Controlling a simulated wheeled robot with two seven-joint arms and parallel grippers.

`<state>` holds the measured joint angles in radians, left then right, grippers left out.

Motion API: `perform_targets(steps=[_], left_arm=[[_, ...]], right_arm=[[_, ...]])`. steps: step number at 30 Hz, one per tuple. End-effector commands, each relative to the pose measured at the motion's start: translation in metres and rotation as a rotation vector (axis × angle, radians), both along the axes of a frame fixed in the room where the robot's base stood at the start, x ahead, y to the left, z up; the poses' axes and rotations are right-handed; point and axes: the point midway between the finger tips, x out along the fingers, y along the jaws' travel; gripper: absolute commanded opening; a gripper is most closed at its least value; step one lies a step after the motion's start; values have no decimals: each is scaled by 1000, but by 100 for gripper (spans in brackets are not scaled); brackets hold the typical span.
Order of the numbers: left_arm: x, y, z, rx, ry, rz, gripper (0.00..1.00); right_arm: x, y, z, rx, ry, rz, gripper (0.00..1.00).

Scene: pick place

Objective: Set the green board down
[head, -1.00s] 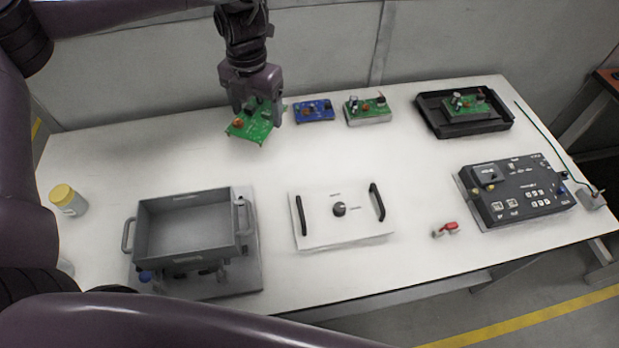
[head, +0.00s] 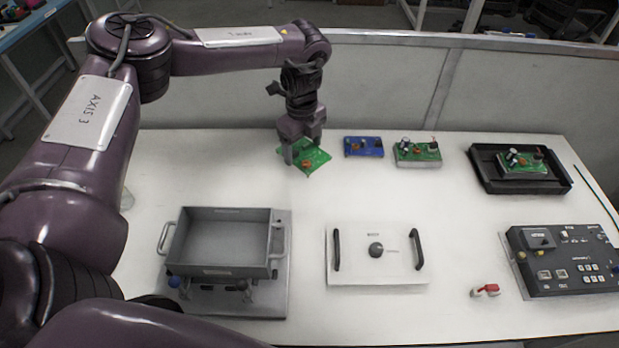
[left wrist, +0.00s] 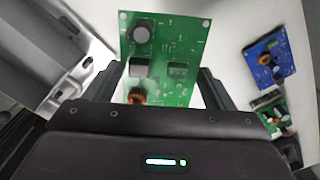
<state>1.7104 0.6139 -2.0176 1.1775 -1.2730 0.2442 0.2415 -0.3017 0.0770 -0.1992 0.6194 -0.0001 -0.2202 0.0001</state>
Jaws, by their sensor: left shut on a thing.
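My left gripper (head: 302,158) points down over the back of the white table, left of the blue board. It is shut on a green board (head: 317,157) with dark and copper-coloured parts. The board looks roughly flat, at or just above the table; I cannot tell whether it touches. In the left wrist view the green board (left wrist: 186,40) sits between the two fingers of the left gripper (left wrist: 160,85). My right gripper is not in view.
To the right stand a blue board (head: 363,147), another green board (head: 418,153) on a block, and a black tray (head: 482,178) holding a green board. In front are a grey bin (head: 220,240), a white handled panel (head: 350,265) and a dark control box (head: 560,262). Bare table lies between.

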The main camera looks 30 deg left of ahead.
Motion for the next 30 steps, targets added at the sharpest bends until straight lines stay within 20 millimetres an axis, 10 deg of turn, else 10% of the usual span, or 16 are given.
perform_targets(steps=[18,30], left_arm=[[-1,0,-101,1,3,-1,53],[0,0,-115,0,0,-1,53]], right_arm=[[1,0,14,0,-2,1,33],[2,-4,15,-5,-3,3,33]])
